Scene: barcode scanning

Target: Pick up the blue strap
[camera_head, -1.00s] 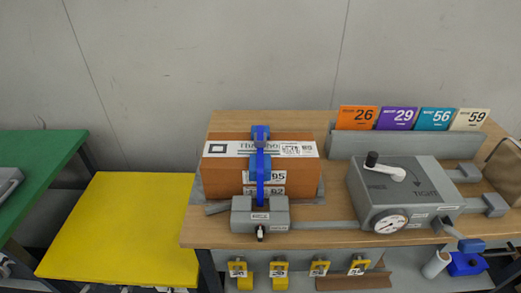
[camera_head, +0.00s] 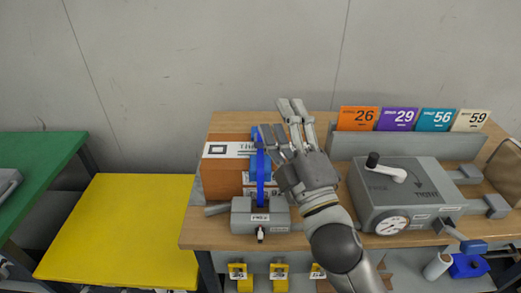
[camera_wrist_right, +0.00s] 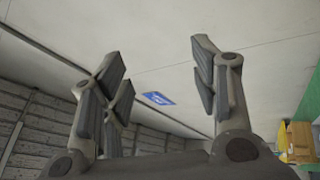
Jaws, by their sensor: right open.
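The blue strap (camera_head: 261,178) runs upright over the front of a brown cardboard box (camera_head: 222,179) on the wooden table. Its lower end meets a grey block (camera_head: 245,215) in front of the box. My right gripper (camera_head: 283,122) is open, just right of the strap and in front of the box's right part, which it hides. I cannot tell whether a finger touches the strap. In the right wrist view the open fingers (camera_wrist_right: 160,80) show with nothing between them but the far wall and ceiling. My left gripper is not in view.
A grey machine with a crank (camera_head: 405,195) and gauge stands to the right. Numbered cards (camera_head: 397,119) stand behind it. A yellow table (camera_head: 120,230) and a green table (camera_head: 40,165) lie to the left. Yellow hooks (camera_head: 280,275) hang below the front edge.

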